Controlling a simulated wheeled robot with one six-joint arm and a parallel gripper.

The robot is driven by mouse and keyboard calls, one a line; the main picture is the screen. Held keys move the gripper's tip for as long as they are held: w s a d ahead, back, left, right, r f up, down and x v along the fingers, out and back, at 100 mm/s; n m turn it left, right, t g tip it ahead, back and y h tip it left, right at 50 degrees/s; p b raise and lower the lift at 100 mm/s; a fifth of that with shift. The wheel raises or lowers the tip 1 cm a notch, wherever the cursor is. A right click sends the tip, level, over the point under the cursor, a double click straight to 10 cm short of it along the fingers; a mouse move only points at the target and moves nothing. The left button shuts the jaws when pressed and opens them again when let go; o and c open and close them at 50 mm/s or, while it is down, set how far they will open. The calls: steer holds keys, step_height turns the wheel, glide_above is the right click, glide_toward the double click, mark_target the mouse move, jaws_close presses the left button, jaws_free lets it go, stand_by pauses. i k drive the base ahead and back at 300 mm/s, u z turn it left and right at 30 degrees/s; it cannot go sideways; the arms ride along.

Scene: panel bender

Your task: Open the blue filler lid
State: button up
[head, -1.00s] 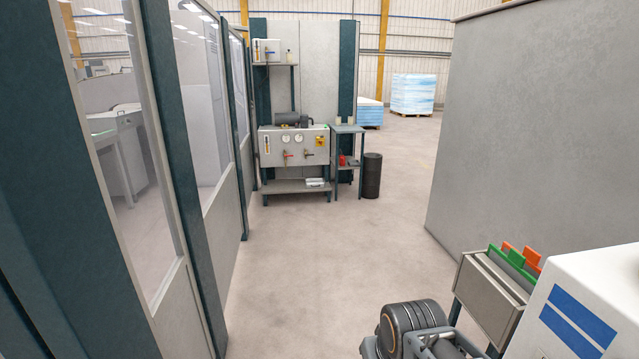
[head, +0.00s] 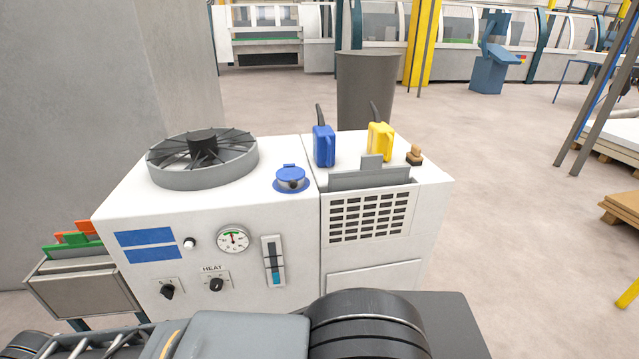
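The blue filler lid (head: 291,175) sits on top of a white machine cabinet (head: 220,258), between the round fan and the blue jug. It looks closed, lying flat on its blue collar, with a small dark part at its front. My arm crosses the bottom of the head view. My gripper's fingertips are not in view, so its state and distance from the lid do not show.
A round fan grille (head: 203,157) stands left of the lid. A dark bin (head: 366,88) is behind. Below are a gauge (head: 233,240) and knobs.

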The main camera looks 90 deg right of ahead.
mark_target(290, 174)
steer(key=z, duration=2.8)
steer(key=k, duration=1.15)
steer(key=u, duration=0.7)
steer(key=i, duration=1)
steer(key=z, duration=0.65)
